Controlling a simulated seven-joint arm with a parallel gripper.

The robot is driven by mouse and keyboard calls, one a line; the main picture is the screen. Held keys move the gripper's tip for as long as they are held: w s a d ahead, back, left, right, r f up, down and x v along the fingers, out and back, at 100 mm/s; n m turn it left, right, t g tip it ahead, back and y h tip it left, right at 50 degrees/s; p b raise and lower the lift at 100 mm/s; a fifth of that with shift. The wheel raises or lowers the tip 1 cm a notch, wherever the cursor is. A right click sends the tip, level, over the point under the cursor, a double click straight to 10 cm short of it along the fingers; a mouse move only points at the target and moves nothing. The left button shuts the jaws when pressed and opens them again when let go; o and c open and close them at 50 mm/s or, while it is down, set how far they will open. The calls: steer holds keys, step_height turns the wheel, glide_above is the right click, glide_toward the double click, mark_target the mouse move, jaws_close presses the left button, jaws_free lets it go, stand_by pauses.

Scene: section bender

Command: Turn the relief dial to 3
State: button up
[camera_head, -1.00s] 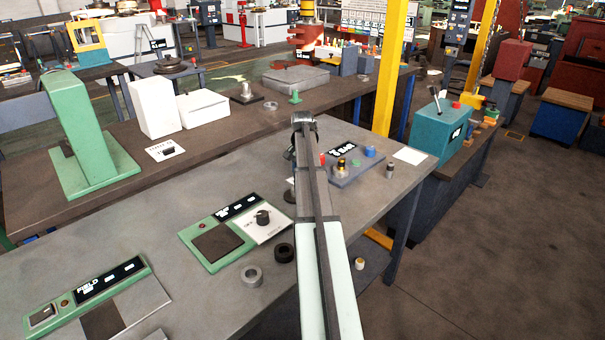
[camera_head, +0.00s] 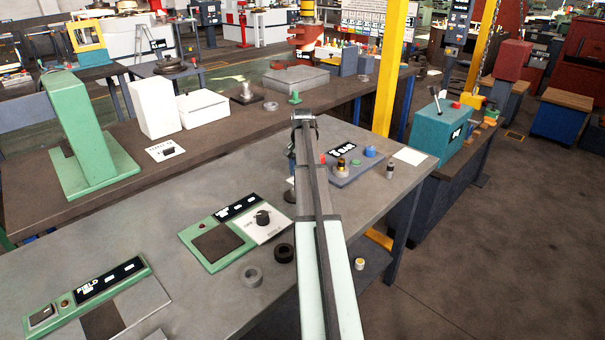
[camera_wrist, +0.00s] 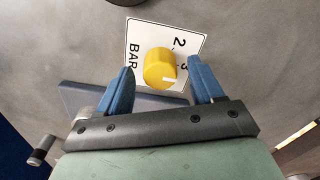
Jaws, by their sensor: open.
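The relief dial is a yellow round knob (camera_wrist: 159,68) on a white scale plate (camera_wrist: 140,38) marked BAR, 2 and 3 in the wrist view. The white pointer line on the knob points to the lower right, near the 3, which is partly covered by the right finger. My gripper (camera_wrist: 163,84) is open, with one blue finger to each side of the knob, and gaps show between them. In the head view my arm hides the dial; only a white edge of its plate (camera_head: 290,181) shows left of my arm.
A blue-grey block (camera_head: 350,176) with a display and knobs stands right of my arm. Dark rings (camera_head: 284,253) and a grey ring (camera_head: 252,277) lie on the bench.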

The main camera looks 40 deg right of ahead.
step_height(320, 180, up, 13)
stand_by(0.4)
steer(key=shift+f, duration=0.15)
stand_by(0.4)
